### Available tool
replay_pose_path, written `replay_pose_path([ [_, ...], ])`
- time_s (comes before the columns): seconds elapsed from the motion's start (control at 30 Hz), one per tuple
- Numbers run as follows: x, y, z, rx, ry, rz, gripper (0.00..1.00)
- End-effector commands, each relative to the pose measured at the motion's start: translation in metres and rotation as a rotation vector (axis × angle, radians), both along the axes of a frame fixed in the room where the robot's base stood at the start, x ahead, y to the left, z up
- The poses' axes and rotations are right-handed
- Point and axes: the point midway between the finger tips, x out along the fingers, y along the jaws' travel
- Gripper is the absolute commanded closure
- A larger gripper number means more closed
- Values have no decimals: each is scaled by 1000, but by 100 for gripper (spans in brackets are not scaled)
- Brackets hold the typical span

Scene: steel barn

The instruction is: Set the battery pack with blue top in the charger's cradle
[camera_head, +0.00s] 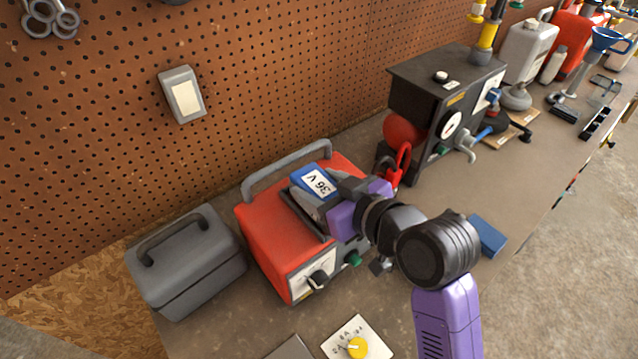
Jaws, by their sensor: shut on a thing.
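The battery pack (317,181) has a blue top with a white "36 V" label. My gripper (335,203) is shut on it, with my purple and black arm coming in from the lower right. The charger (262,248) is a red box with a grey handle and a pale front panel with a black knob and a green button. The pack is at the dark cradle (303,217) on the charger's top. The gripper hides much of the pack's lower part and of the cradle, so I cannot tell whether the pack is seated or just above it.
A grey toolbox (187,265) stands left of the charger. A black machine with a gauge (440,110) stands to the right behind. A blue block (487,236) lies right of my wrist. A yellow-knob plate (357,342) is at the front. The pegboard wall (290,70) runs behind.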

Motion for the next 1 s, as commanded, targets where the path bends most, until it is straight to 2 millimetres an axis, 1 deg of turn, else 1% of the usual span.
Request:
replay_pose_path([
  [0.1,0,0,3,2,-5,-1,100],
  [0.27,0,0,-1,2,-5,-1,100],
  [0.3,0,0,-2,0,0,0,38],
  [0.37,0,0,-2,0,0,0,26],
  [0.4,0,0,-2,0,0,0,22],
  [0.67,0,0,-2,0,0,0,22],
  [0.77,0,0,3,0,-1,0,22],
  [0.87,-7,-6,4,0,-1,-2,22],
  [1.0,-27,-18,13,0,-3,-1,22],
])
